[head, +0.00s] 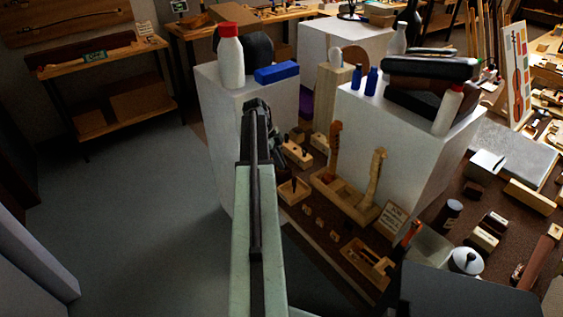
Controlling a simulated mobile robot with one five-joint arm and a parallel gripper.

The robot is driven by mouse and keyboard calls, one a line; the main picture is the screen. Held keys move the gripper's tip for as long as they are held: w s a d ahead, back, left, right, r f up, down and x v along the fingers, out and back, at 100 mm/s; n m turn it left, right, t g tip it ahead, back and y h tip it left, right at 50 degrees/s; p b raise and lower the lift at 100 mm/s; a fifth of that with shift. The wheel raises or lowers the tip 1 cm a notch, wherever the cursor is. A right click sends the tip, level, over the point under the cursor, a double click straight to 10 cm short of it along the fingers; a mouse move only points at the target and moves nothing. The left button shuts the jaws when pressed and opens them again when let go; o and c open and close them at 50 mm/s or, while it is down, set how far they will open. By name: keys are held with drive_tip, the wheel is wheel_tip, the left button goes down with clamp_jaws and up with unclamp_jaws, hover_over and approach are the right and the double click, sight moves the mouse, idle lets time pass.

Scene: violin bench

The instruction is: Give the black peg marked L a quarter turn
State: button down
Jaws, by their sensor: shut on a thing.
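My gripper (257,112) is at the far end of my raised arm, left of the middle of the head view, in front of the white block on the left. I see it from behind. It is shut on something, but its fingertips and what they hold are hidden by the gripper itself. I cannot make out a black peg marked L. Small wooden blocks with dark parts (298,154) lie just right of my gripper; no marks on them are readable. A wooden stand (342,197) holds two upright scroll-topped necks, one reddish (334,147) and one pale (375,178).
Two tall white blocks (213,135) (392,150) flank the narrow space with the stand, carrying bottles, blue items and dark cases. A wooden tray (367,267), small sign (391,219) and white lidded pot (466,262) crowd the bench. The floor (130,210) at left is clear.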

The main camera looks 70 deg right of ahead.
drive_tip(key=m+y, duration=0.1)
drive_tip(key=m, duration=0.2)
drive_tip(key=shift+d, duration=0.1)
drive_tip(key=shift+a+m+y, duration=0.25)
drive_tip(key=shift+m+y, duration=0.25)
drive_tip(key=shift+m, duration=0.4)
drive_tip(key=shift+d+m+t+y, duration=0.1)
drive_tip(key=shift+m+t+y, duration=0.25)
drive_tip(key=shift+m, duration=0.65)
drive_tip(key=shift+m+y, duration=0.25)
drive_tip(key=shift+m, duration=0.15)
drive_tip(key=c, duration=1.4)
unclamp_jaws()
drive_tip(key=p+v, duration=0.7)
drive_tip(key=shift+w+r, duration=0.15)
drive_tip(key=shift+r, duration=0.25)
